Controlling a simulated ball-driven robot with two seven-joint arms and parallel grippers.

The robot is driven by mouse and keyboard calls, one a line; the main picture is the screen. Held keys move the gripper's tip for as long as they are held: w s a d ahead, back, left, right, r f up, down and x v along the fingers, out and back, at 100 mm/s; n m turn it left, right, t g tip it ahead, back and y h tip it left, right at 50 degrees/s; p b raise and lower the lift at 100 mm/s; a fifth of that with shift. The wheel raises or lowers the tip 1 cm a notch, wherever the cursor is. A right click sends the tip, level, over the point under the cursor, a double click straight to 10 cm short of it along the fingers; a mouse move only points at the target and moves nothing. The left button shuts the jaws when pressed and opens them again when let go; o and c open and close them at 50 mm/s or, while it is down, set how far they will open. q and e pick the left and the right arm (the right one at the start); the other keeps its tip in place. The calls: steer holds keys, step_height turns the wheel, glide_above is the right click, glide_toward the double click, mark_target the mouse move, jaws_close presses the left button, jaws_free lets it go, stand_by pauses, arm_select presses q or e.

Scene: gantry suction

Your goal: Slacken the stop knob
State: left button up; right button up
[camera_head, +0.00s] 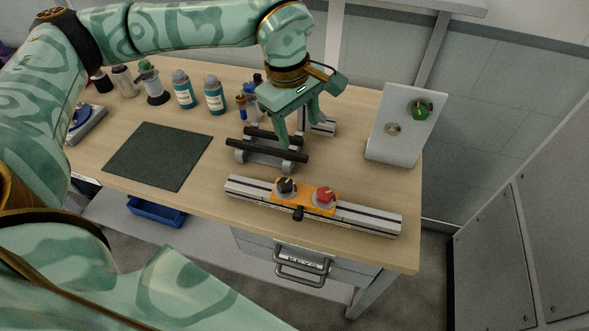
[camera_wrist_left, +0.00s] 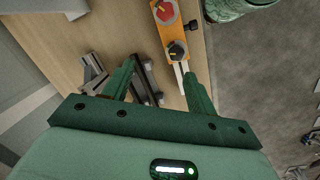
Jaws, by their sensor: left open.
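An orange carriage (camera_head: 305,197) sits on a silver rail (camera_head: 365,216) near the table's front edge. It carries a black knob (camera_head: 286,186) and a red knob (camera_head: 325,195), each with a pointer. A smaller black side knob (camera_head: 298,214) sticks out of its front. I cannot tell by label which one is the stop knob. In the wrist view the red knob (camera_wrist_left: 166,11) and black knob (camera_wrist_left: 177,50) show at the top. My left gripper (camera_head: 299,128) is open and empty, pointing down behind the rail, apart from the knobs. My right gripper is out of view.
Black bars on a grey holder (camera_head: 262,157) lie under my left gripper. A white panel (camera_head: 398,125) with a green knob (camera_head: 421,108) stands at the right. Several bottles (camera_head: 184,90) stand at the back left. A dark mat (camera_head: 158,155) lies flat left of the rail.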

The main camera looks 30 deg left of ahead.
mark_target(285, 183)
arm_select(q)
steer(key=shift+g+y, duration=0.5)
steer(key=shift+y, duration=0.1)
steer(key=f+b, duration=0.1)
steer(key=f, duration=0.4)
steer(key=s+a+f, duration=0.1)
steer(key=f, duration=0.5)
steer(key=s+a+f+b, duration=0.1)
steer(key=f, duration=0.4)
steer(key=shift+f+b, duration=0.25)
steer(key=shift+b, duration=0.05)
steer(key=c, duration=1)
